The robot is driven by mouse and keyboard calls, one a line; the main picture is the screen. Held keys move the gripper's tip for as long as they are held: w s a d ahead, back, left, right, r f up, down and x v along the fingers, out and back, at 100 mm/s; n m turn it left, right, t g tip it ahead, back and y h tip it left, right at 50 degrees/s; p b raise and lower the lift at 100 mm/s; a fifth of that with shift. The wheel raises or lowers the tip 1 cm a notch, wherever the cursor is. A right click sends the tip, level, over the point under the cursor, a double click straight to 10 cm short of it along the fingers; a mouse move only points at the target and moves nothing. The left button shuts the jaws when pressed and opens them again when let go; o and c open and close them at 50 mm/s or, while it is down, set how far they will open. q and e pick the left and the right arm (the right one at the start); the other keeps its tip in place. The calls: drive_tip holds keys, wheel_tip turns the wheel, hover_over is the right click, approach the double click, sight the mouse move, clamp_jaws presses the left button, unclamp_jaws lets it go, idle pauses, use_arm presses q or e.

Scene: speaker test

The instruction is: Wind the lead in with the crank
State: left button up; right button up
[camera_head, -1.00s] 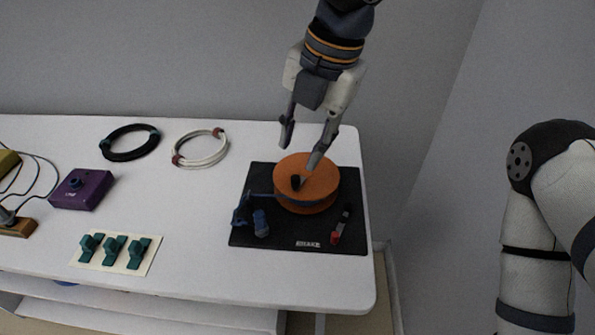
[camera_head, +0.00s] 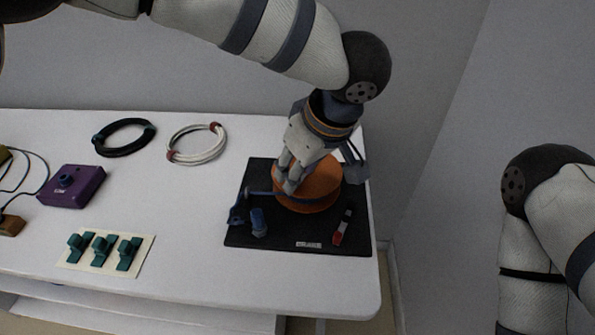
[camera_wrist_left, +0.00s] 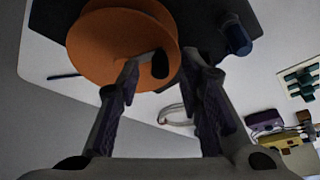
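An orange reel (camera_head: 318,188) stands on a black board at the right end of the table. Its black crank knob (camera_wrist_left: 160,63) shows in the left wrist view, between my left fingers and close to one fingertip; in the head view the gripper hides it. My left gripper (camera_head: 288,178) is low over the reel's near-left top. In the left wrist view the left gripper (camera_wrist_left: 160,68) has its fingers apart; I cannot tell whether one touches the knob. A dark blue lead (camera_head: 262,193) runs from the reel to a blue guide (camera_head: 237,213). My right gripper is out of view.
A blue plug-like piece (camera_head: 259,222) and a red-and-black lever (camera_head: 342,228) sit on the black board (camera_head: 280,237). To the left are a white coil (camera_head: 196,161), a black coil (camera_head: 97,141), a purple box (camera_head: 86,198) and a card with teal clips (camera_head: 139,265). The table's middle is clear.

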use_arm(q)
drive_tip(key=shift+x, duration=0.8)
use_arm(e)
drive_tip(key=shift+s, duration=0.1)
use_arm(q)
drive_tip(key=shift+c, duration=0.3)
clamp_jaws()
drive_tip(key=shift+s+d+r+n+y+p, duration=0.1)
drive_tip(key=shift+d+r+n+y+p, duration=0.15)
drive_tip(key=shift+n, duration=0.3)
drive_tip(key=shift+s+d+r+n+y+p, duration=0.1)
drive_tip(key=shift+d+n+y+p, duration=0.15)
drive_tip(key=shift+n, duration=0.3)
drive_tip(key=shift+w+d+f+n+g, duration=0.1)
drive_tip(key=shift+d+f+n+g, duration=0.2)
drive_tip(key=shift+n+g, duration=0.3)
drive_tip(key=shift+d+n, duration=0.15)
drive_tip(key=shift+n, duration=0.65)
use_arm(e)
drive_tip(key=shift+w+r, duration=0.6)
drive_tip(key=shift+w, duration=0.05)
